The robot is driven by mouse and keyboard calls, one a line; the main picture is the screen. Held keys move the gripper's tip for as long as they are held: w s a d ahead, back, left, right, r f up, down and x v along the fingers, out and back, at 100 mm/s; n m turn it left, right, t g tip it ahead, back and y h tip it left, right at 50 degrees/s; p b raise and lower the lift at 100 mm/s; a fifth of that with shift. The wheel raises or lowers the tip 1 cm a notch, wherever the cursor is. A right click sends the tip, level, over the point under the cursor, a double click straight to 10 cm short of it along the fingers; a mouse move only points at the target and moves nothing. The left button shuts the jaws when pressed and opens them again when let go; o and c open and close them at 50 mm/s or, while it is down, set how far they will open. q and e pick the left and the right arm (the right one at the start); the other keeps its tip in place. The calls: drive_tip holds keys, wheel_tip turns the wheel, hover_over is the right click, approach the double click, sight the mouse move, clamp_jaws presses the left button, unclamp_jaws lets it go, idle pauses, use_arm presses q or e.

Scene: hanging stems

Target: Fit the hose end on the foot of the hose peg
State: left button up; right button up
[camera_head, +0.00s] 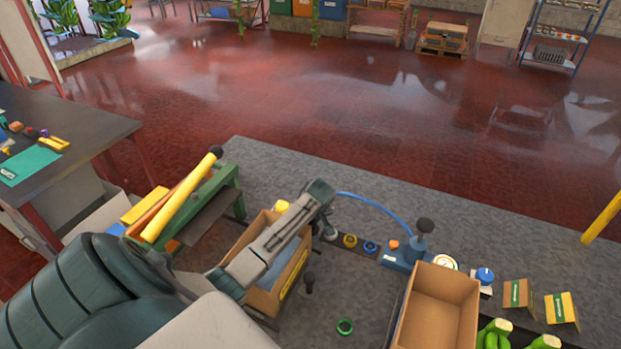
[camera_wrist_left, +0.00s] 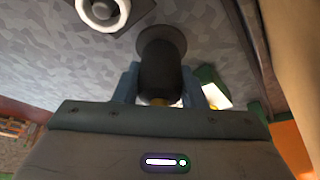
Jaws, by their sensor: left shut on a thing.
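My left gripper (camera_head: 328,218) is at the left of the dark rail, its fingers mostly hidden by the wrist in the head view. In the left wrist view the left gripper (camera_wrist_left: 160,92) is shut on a dark cylinder (camera_wrist_left: 161,65) with a flared end, which I take to be the hose end. A blue hose (camera_head: 372,202) arches from beside this gripper to a blue pump-like device (camera_head: 404,254). A white ring with a dark centre (camera_wrist_left: 102,12) lies apart, ahead of the fingers. I cannot tell for sure which thing is the hose peg. My right gripper is not in view.
A cardboard box (camera_head: 289,281) stands under my left forearm. An empty open box (camera_head: 437,308) stands at the front right. A yellow ring (camera_head: 349,241) and a blue ring (camera_head: 370,247) are close to the gripper.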

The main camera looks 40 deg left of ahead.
use_arm(q)
drive_tip(key=shift+f, duration=0.3)
idle(0.5)
drive_tip(key=o, duration=1.7)
drive_tip(key=shift+r, duration=0.2)
drive_tip(key=shift+r+p, duration=0.6)
drive_tip(key=shift+p, duration=0.2)
drive_tip(key=shift+r, duration=0.2)
drive_tip(key=shift+r, duration=0.1)
